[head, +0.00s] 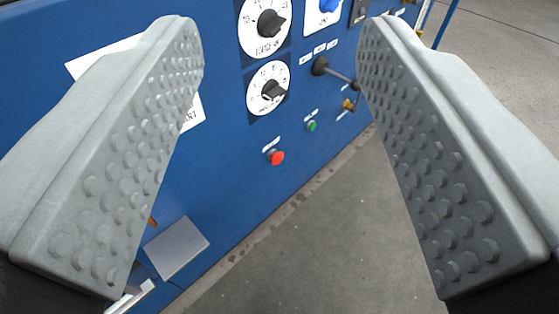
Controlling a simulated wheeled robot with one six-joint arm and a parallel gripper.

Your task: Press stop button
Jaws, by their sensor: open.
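A red button (277,158) sticks out from the lower part of the blue panel (230,185), with a small white label above it that is too small to read. It shows between my two fingers. A green button (311,126) sits to its right and a little higher. My gripper (280,40) is open and empty, with its grey studded fingers spread wide at the left and right. The fingers are apart from the red button. I cannot tell which button is labelled stop.
Two dials with black knobs (270,23) (272,91) are above the red button. A black lever (335,75) and a yellowish knob (348,105) are to the right. A grey plate (176,248) is at lower left. Bare grey floor (330,240) lies below the panel.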

